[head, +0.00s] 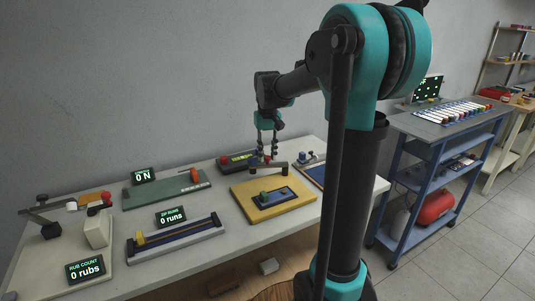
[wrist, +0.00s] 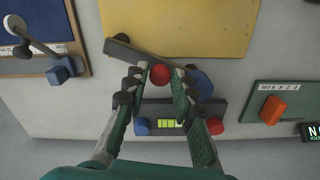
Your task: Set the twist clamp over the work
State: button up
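A dark flat clamp bar (wrist: 126,54) with a red ball knob (wrist: 160,73) reaches over the back edge of the yellow board (wrist: 190,25). A round blue post (wrist: 202,84) sits at its right end in the wrist view. I take this as the twist clamp. In the head view the bar (head: 272,165) lies below my gripper (head: 266,150). In the wrist view my gripper (wrist: 160,78) has its fingers apart, one on each side of the red knob; contact is unclear. A green piece (head: 264,195) on a blue pad (head: 283,198) lies on the board, likely the work.
A dark box (wrist: 170,109) with blue and red buttons and a green display stands behind the board. A green board (head: 150,195) with an orange handle lies left. A blue-topped board (head: 316,174) with a lever is at right. The zip fixture (head: 190,236) lies front left.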

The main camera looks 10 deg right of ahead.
grip_shut()
jog(key=s+n, duration=0.1)
jog(key=n, duration=0.1)
jog(key=s+n, duration=0.1)
jog(key=n, duration=0.1)
jog(key=shift+s+d, duration=0.15)
jog(key=shift+s, duration=0.05)
jog(key=s+n, duration=0.1)
jog(key=n, duration=0.1)
jog(key=s+d+n, duration=0.1)
jog(key=shift+n, duration=0.4)
jog(key=n, duration=0.1)
jog(key=s+d+n, duration=0.1)
jog(key=n, duration=0.1)
jog(key=shift+s+d+n, duration=0.15)
jog(key=shift+n, duration=0.15)
jog(key=shift+s+d+n, duration=0.3)
jog(key=shift+d+n, duration=0.25)
jog(key=shift+n, duration=0.45)
jog(key=shift+s+d+n, duration=0.25)
jog(key=shift+d+n, duration=0.25)
jog(key=shift+n, duration=0.5)
